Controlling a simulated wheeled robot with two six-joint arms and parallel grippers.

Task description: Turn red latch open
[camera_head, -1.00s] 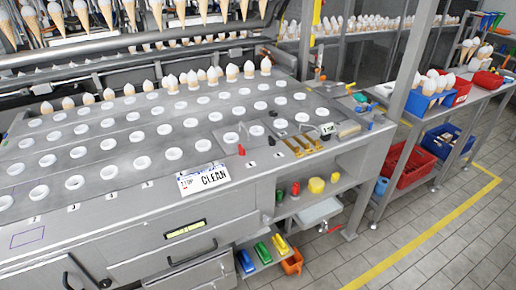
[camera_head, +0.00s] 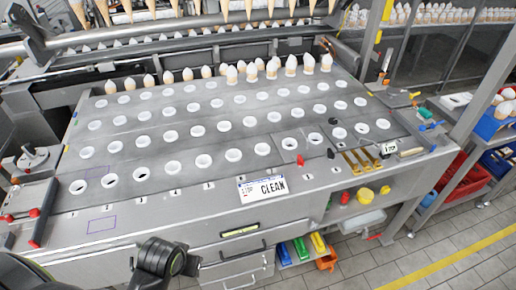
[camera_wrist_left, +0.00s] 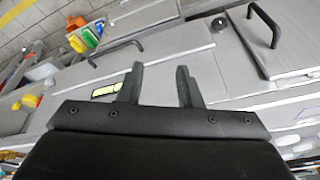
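A small red latch-like lever (camera_head: 300,160) stands upright on the front part of the steel machine top, beside two white rings. I cannot tell which of these is the task's red latch. My left arm (camera_head: 165,258) shows at the bottom left, in front of the machine and apart from both. In the left wrist view my left gripper (camera_wrist_left: 160,67) has its two fingers apart with nothing between them. My right gripper is not in view.
White rings in rows fill the machine top (camera_head: 130,200), with cones along the back. A CLEAN sign (camera_head: 262,188) sits at the front edge. Drawer handles (camera_head: 245,252) stick out below. Floor is free at bottom right.

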